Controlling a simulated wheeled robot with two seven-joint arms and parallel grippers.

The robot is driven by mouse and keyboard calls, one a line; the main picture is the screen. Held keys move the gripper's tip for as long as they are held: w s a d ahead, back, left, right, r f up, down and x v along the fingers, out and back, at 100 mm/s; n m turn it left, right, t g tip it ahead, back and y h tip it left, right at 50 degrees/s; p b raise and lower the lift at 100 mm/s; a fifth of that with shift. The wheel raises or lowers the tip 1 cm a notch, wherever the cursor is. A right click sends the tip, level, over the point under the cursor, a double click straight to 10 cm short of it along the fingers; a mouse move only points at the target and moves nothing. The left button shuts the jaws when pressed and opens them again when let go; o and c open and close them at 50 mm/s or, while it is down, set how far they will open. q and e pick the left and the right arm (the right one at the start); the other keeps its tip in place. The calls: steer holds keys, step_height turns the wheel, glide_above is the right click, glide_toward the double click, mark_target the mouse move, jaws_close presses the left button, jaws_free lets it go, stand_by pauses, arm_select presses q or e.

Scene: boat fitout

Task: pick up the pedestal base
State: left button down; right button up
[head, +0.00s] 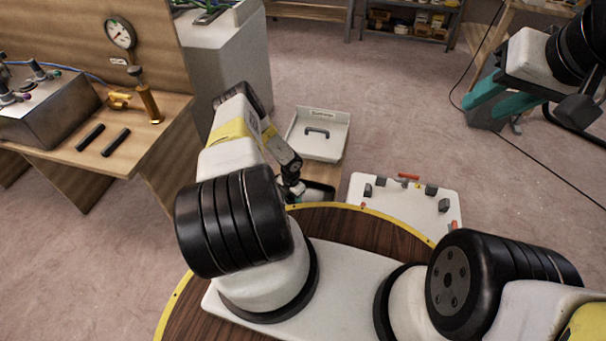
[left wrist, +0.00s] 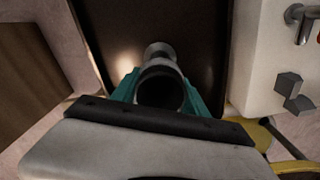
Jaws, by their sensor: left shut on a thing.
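The pedestal base (left wrist: 160,72) is a grey metal round piece with a dark hollow opening, seen in the left wrist view. My left gripper (left wrist: 160,92) has its teal fingers closed on both sides of it. The piece is over a dark tray (left wrist: 200,30); I cannot tell whether it touches the tray floor. In the head view my left gripper (head: 296,186) reaches down at the dark tray (head: 318,192), and the piece is mostly hidden there. My right gripper (head: 484,106) is at the upper right, its teal fingers apart and empty, far from the piece.
A white bin (head: 334,121) with a dark handle stands just behind the dark tray. A white board (head: 448,208) with grey blocks lies to its right. A wooden bench (head: 150,150) with a gauge and tools is at left. Open floor (head: 400,90) lies beyond.

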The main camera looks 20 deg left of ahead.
arm_select(q)
step_height(320, 180, up, 28)
steer(key=shift+f, duration=0.15)
steer(key=shift+w, duration=0.1)
stand_by(0.4)
